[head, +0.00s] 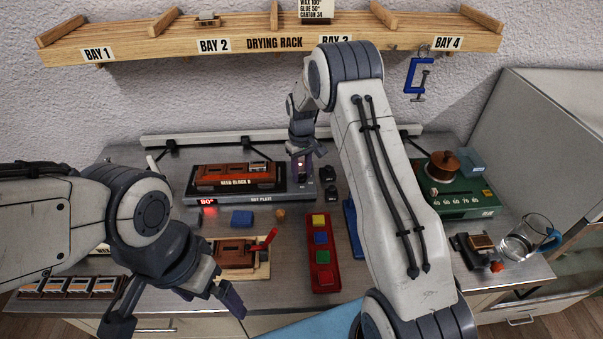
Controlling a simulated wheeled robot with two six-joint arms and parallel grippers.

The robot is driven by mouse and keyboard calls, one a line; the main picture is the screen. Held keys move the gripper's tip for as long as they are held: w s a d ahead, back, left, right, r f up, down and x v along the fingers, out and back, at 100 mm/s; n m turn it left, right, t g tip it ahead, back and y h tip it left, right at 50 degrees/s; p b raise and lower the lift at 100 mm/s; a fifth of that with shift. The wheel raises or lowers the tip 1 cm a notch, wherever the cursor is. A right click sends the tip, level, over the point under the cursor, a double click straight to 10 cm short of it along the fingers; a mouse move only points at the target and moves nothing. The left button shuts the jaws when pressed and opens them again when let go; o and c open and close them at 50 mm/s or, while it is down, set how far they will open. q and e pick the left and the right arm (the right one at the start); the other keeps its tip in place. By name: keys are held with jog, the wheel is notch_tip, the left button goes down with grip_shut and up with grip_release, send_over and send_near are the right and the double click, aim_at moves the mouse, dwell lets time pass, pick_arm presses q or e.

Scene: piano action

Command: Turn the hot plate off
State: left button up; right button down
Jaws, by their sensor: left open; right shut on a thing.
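The hot plate (262,200) is a long grey unit at the back of the bench. Its red display (208,201) is lit and reads about 80°. A reddish-brown block marked "Reed Block B" (235,176) lies on top of it. My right gripper (301,172) points down at the plate's right end. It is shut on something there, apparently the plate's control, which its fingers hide. A small red glow shows between the fingers. My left gripper (176,308) is open and empty at the front left, above the bench's front edge.
A red tray (324,278) with coloured cubes, a wooden board (262,270) with a brown block, and a blue block (242,218) lie in front. The drying rack (270,42) hangs above.

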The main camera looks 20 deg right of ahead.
jog(key=n, duration=0.6)
jog(key=shift+w+r+n+b, duration=0.1)
jog(key=shift+n+b, duration=0.2)
jog(key=n, duration=0.5)
jog(key=shift+n, duration=0.3)
jog(key=c, duration=0.5)
grip_release()
notch_tip(320, 180, up, 10)
jog(key=b, duration=0.2)
jog(key=shift+r, duration=0.2)
